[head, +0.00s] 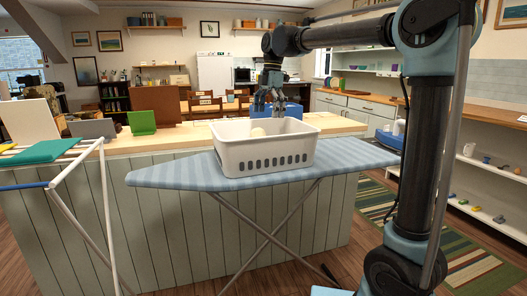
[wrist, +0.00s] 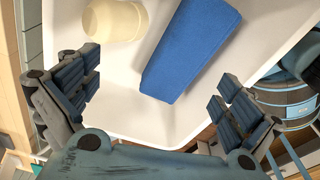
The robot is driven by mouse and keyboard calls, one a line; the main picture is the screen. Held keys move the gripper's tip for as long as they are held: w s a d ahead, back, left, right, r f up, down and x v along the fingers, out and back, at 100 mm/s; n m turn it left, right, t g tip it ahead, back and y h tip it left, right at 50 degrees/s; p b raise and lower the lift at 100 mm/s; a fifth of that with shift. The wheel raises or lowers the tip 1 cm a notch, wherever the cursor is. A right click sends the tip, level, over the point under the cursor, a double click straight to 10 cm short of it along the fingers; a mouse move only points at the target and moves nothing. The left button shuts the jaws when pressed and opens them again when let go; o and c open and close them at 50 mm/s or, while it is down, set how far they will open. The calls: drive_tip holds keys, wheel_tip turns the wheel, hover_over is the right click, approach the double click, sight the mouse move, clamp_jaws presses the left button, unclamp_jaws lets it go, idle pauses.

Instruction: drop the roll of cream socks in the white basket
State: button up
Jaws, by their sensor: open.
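The white basket (head: 262,158) stands on the ironing board, and its pale inside fills much of the wrist view (wrist: 120,110). The roll of cream socks (head: 258,132) is in the basket; in the wrist view it lies at the top (wrist: 115,20), near the basket's wall. A blue folded item (wrist: 190,50) lies beside it with a gap between them. My gripper (head: 266,108) is above the basket, pointing down. In the wrist view its fingers (wrist: 155,84) are spread wide with nothing held between them.
The blue striped ironing board (head: 345,158) has bare surface left and right of the basket. A wooden counter (head: 195,134) runs behind it, with a green item (head: 142,122) on it. A white drying rack (head: 70,180) with a teal cloth (head: 45,150) stands at left.

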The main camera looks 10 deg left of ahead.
wheel_tip(320, 180, up, 10)
drive_tip(key=w, duration=0.1)
drive_tip(key=shift+d+f, duration=0.25)
drive_tip(key=shift+d, duration=0.2)
drive_tip(key=s+d+f+m+t, duration=0.1)
drive_tip(key=s+d+f+m, duration=0.3)
drive_tip(key=d, duration=0.4)
drive_tip(key=s+d+f+m, duration=0.1)
drive_tip(key=d+f+m, duration=0.4)
drive_tip(key=d, duration=0.4)
drive_tip(key=s+d+f+m+t, duration=0.1)
drive_tip(key=s+d+f+m, duration=0.3)
drive_tip(key=d, duration=0.4)
drive_tip(key=s+d+f+m, duration=0.4)
drive_tip(key=s+d+f, duration=0.1)
drive_tip(key=f, duration=0.4)
drive_tip(key=s+d+f+m, duration=0.5)
drive_tip(key=f, duration=0.4)
drive_tip(key=s+d+f+m+t+h, duration=0.1)
drive_tip(key=s+d+f+m, duration=0.4)
drive_tip(key=f, duration=0.4)
drive_tip(key=shift+s+f, duration=0.25)
drive_tip(key=shift+s, duration=0.15)
drive_tip(key=shift+d, duration=0.1)
drive_tip(key=shift+w+f, duration=0.2)
drive_tip(key=shift+w, duration=0.3)
